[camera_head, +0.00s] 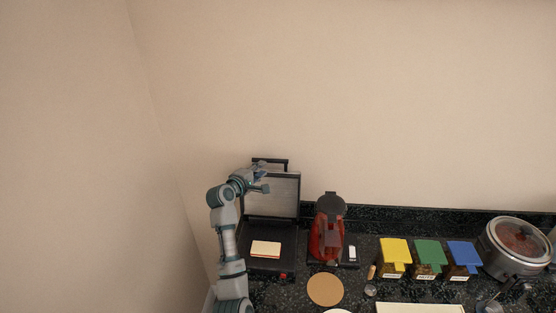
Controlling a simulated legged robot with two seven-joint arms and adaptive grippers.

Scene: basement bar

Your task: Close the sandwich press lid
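The sandwich press (257,262) stands open on the dark counter, with its ribbed grey lid (285,195) raised near upright towards the wall. A slice of bread or sandwich (265,248) lies on its lower plate. The lid's dark handle (270,161) is at the top. My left gripper (265,181) is in front of the upper left part of the lid, below the handle, with its fingers apart and nothing between them. I cannot tell whether it touches the lid. A small grey part at the bottom right, likely my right gripper (492,304), is too unclear to read.
A red and black appliance (328,230) stands close right of the press. Yellow (395,251), green (430,252) and blue (463,253) lidded containers and a silver cooker (516,247) stand further right. A round brown board (325,289) lies in front.

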